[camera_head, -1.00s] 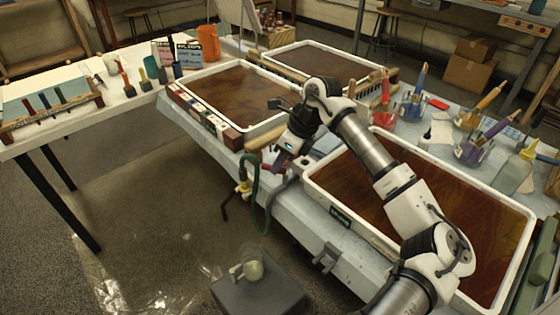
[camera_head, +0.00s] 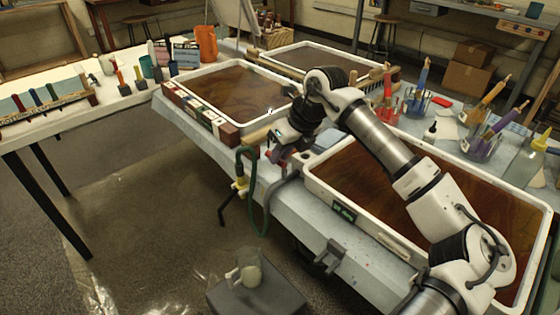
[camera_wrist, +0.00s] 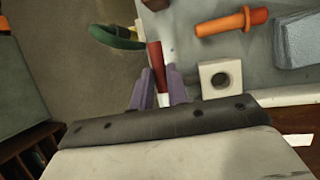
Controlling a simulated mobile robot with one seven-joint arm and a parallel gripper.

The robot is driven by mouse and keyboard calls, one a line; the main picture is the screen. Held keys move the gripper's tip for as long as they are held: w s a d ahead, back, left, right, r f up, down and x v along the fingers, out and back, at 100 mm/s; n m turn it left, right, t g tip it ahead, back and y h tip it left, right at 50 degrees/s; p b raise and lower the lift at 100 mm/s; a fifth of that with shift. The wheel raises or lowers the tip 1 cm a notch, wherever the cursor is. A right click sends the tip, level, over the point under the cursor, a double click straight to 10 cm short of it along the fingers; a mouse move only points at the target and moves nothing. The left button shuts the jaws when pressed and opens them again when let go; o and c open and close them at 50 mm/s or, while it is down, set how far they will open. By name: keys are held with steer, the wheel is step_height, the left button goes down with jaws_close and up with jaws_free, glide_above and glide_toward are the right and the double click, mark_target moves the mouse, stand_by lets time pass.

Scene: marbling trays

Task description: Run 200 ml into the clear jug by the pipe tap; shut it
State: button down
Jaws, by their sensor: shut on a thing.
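The clear jug (camera_head: 262,262) stands on a dark block on the floor, below the table edge. Something pale shows in it; I cannot read a level. The pipe tap has a yellow fitting (camera_head: 241,186) and green hose (camera_head: 252,215) at the table's front edge. My gripper (camera_head: 277,158) is beside it, at the table edge between two trays. In the wrist view, my gripper's purple fingers (camera_wrist: 160,92) are shut on a red-and-white bar (camera_wrist: 154,62), which looks like the tap's handle. The green hose (camera_wrist: 112,38) lies to its left. Whether the tap runs cannot be told.
A white block with a hole (camera_wrist: 220,66) sits right of the fingers, with an orange-handled tool (camera_wrist: 230,22) and a blue-grey block (camera_wrist: 298,40) beyond. Large brown-filled trays (camera_head: 236,66) cover the table. The floor left of the jug is clear.

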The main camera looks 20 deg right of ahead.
steer(key=c, duration=1.4)
jaws_free()
steer(key=shift+o, duration=0.2)
steer(key=v, duration=1.4)
steer(key=shift+a, duration=0.1)
